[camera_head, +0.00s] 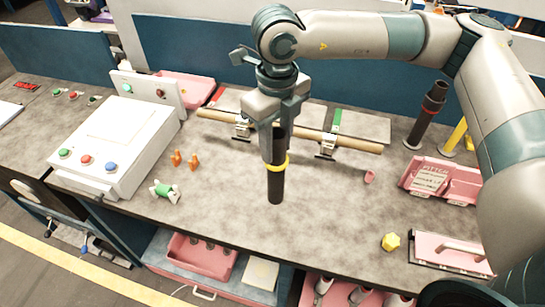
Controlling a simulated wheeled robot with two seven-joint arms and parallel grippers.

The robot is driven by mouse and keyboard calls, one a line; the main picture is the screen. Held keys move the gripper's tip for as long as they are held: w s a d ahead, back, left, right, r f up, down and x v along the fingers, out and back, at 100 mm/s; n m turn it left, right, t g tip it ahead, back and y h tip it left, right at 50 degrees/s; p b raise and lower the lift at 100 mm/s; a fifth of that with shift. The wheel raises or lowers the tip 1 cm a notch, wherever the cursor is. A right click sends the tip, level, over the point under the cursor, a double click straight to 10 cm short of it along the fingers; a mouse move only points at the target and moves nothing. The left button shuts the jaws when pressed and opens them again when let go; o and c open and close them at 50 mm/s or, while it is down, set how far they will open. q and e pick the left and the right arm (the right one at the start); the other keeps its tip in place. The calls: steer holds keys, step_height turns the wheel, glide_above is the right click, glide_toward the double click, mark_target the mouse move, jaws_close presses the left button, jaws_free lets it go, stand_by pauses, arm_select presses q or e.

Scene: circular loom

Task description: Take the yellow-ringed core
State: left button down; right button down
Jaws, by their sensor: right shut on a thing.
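The yellow-ringed core is a dark upright tube (276,187) with a yellow band around its middle, near the center of the view. My right gripper (273,142) comes down from above and is shut on the core's upper part. The fingers hide some of that part. I cannot tell whether the core's lower end touches the table. My left gripper is not in view.
A long tan rod (350,142) lies on holders just behind the core. A white control box (115,150) stands left. Dark tube (428,115), pink Fitter box (437,180) and yellow knob (391,241) are right. The grey tabletop (320,215) is clear in front.

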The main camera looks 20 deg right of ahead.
steer(key=s+d+r+b, duration=0.4)
steer(key=s+d+r, duration=0.2)
steer(key=s, duration=0.3)
steer(key=shift+r, duration=0.15)
steer(key=shift+a, duration=0.1)
steer(key=c, duration=2)
jaws_free()
steer(key=shift+c, duration=0.2)
jaws_close()
steer(key=shift+s, duration=0.1)
